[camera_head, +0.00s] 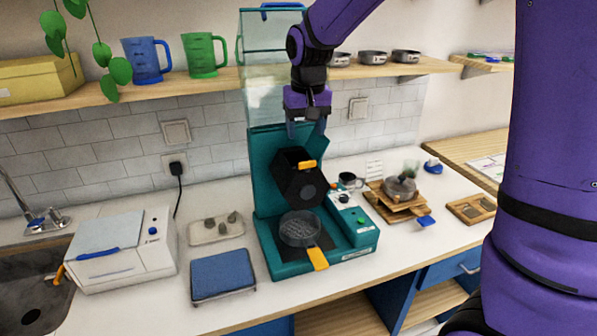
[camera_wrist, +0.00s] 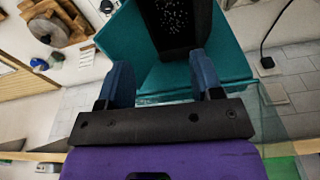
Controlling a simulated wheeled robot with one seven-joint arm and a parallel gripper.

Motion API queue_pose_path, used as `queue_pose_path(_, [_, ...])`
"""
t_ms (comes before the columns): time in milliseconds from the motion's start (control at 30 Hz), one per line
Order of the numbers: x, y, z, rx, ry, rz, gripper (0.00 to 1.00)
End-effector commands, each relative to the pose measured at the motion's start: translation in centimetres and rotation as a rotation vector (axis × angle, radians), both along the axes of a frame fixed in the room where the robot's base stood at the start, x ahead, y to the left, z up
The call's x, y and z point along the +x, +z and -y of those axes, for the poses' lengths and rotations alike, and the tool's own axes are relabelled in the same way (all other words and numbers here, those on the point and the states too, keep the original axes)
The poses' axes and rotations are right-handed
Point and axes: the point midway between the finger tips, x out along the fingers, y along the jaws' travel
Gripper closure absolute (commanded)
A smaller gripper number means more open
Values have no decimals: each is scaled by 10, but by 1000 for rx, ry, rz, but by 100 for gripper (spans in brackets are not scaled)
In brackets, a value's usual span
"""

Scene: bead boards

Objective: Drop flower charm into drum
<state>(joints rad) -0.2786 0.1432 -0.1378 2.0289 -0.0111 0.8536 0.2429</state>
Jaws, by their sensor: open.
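My gripper (camera_head: 306,128) is open above the teal machine, in front of its clear upper box. In the wrist view its two blue fingers (camera_wrist: 162,78) stand apart with nothing visible between them. The black, many-sided drum (camera_head: 299,178) with an orange tab sits tilted on the teal machine (camera_head: 262,190), below my gripper. In the wrist view the dark drum (camera_wrist: 186,38) lies beyond the fingertips, with small white specks in it that I cannot identify. I cannot make out a flower charm in either view.
A round mesh basket (camera_head: 300,229) with an orange handle sits at the machine's front. A blue pad (camera_head: 222,274), a small tray (camera_head: 217,229) and a white box machine (camera_head: 118,252) stand left. A wooden stand (camera_head: 400,204) is right. The shelf (camera_head: 220,82) runs behind.

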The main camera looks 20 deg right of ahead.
Motion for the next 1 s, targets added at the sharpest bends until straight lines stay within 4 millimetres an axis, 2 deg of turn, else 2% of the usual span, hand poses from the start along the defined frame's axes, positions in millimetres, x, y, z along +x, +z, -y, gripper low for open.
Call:
queue_pose_path(167, [0, 5, 1, 0, -2, 2, 37])
queue_pose_path(267, [-1, 17, 0, 1, -1, 3, 37])
queue_pose_path(500, [-7, 62, 0, 1, -1, 4, 37])
queue_pose_path(700, [-10, 92, -1, 0, 0, 3, 37])
queue_pose_path(833, [-12, 103, -2, 0, 0, 2, 37])
queue_pose_path(1000, [-13, 107, -2, -1, 0, -1, 37])
